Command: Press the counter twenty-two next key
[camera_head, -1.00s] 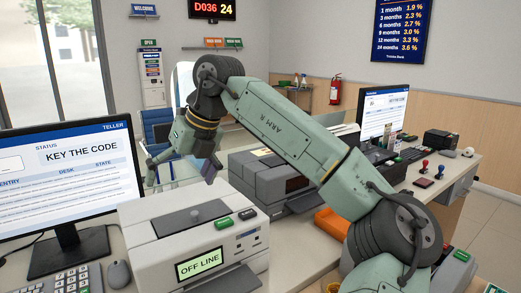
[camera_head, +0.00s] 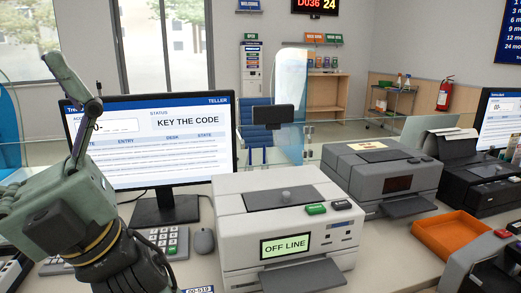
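My gripper (camera_head: 80,95) is at the far left, in front of the teller monitor (camera_head: 213,184), with its finger part pointing up. Only one finger shows clearly, so I cannot tell if it is open or shut; I see nothing held. I cannot make out a key marked for counter twenty-two. A grey keypad (camera_head: 172,238) lies below the monitor, partly hidden by my arm. The wall display (camera_head: 316,5) reads D036 24 and is cut off at the top. The monitor reads KEY THE CODE.
A white machine (camera_head: 233,232) showing OFF LINE, with a green and a dark key on top, stands mid-counter. A mouse (camera_head: 203,241) lies left of it. A grey printer (camera_head: 352,170), an orange tray (camera_head: 428,222) and a black printer (camera_head: 477,188) stand to the right.

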